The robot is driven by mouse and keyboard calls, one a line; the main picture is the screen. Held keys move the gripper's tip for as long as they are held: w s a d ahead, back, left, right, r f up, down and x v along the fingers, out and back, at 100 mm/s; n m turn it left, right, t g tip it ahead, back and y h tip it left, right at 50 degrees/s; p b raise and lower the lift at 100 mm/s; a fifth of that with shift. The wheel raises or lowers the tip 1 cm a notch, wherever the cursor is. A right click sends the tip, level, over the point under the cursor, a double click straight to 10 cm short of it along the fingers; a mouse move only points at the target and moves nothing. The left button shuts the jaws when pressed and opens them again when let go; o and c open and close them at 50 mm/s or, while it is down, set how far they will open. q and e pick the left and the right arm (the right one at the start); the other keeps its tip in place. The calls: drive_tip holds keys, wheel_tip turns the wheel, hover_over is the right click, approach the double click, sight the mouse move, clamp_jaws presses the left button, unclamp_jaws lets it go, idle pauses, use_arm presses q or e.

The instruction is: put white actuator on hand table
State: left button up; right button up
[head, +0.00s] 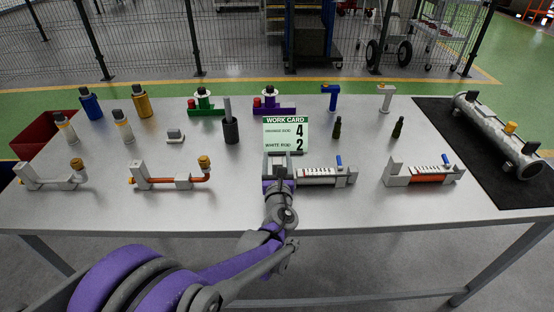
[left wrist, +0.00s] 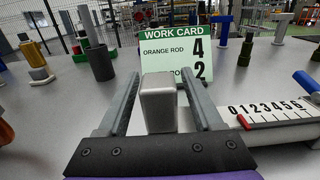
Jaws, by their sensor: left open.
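The white actuator (head: 322,175) lies on the grey metal table (head: 230,205), with a numbered scale, a blue knob and a grey block at its right end. In the left wrist view its scale (left wrist: 275,112) shows at the right. My left gripper (head: 278,165) is at the actuator's left end. In the left wrist view its open fingers (left wrist: 160,100) stand on either side of a pale grey block (left wrist: 158,105), which seems to be the actuator's end block; I cannot tell whether they touch it. My right gripper is not in view.
A work card (head: 286,133) stands just behind the gripper, reading orange rod 4, white rod 2. An orange-rod actuator (head: 425,175) lies to the right. A black mat (head: 460,135) holds a grey cylinder (head: 500,135). A dark cup (head: 231,130) and several fittings stand behind.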

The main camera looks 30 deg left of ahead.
use_arm(q)
drive_tip(key=shift+s+r, duration=0.1)
drive_tip(key=v, duration=1.1)
drive_tip(key=shift+s+d, duration=0.3)
drive_tip(key=shift+d, duration=0.05)
